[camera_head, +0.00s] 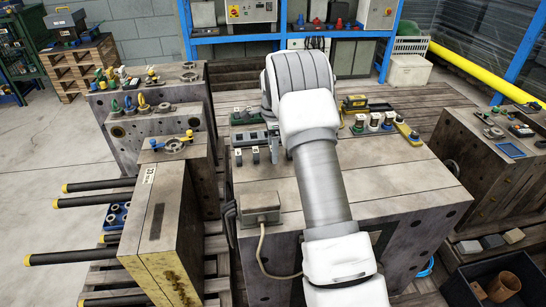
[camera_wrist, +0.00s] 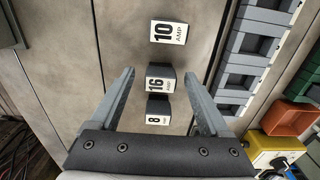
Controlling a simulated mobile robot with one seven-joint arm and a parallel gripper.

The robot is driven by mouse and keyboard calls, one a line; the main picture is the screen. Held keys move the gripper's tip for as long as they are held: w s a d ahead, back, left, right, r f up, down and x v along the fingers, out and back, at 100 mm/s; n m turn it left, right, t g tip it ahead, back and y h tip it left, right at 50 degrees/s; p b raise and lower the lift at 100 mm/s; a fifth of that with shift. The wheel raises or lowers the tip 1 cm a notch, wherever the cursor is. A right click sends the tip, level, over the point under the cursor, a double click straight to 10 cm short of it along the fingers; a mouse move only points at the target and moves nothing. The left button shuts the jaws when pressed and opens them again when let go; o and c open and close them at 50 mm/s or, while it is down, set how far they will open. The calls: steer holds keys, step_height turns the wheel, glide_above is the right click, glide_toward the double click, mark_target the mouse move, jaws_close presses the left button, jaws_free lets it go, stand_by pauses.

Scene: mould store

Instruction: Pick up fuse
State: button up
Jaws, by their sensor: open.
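Three small dark fuses with white labels stand in a row on the worn grey top of the large block (camera_head: 390,178). In the wrist view they read 10 AMP (camera_wrist: 169,32), 16 AMP (camera_wrist: 160,83) and 8 AMP (camera_wrist: 158,118). My gripper (camera_wrist: 160,75) is open and empty. Its fingertips lie to the left and right of the 16 AMP fuse in the picture, with gaps on both sides. The 8 AMP fuse shows between the fingers, nearer the palm. The 10 AMP fuse lies beyond the fingertips. In the head view my arm largely hides the gripper.
A grey slotted rail (camera_wrist: 240,65) runs to the right of the fuses in the wrist view. An orange bin (camera_wrist: 287,118) and a yellow box with a knob (camera_wrist: 275,150) stand lower right. In the head view, a grey cabled box (camera_head: 260,207) sits near the block's front left.

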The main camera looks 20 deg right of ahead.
steer(key=shift+f, duration=0.65)
jaws_close()
steer(key=shift+r, duration=0.15)
step_height(320, 180, up, 4)
steer(key=shift+r+p, duration=0.15)
steer(key=shift+p, duration=0.6)
steer(key=s+d+r+p, duration=0.1)
steer(key=s+d+r, duration=0.5)
steer(key=s+d, duration=0.2)
steer(key=shift+s+r+p, duration=0.15)
steer(key=shift+r+p, duration=0.15)
steer(key=shift+p, duration=0.05)
steer(key=shift+d, duration=0.1)
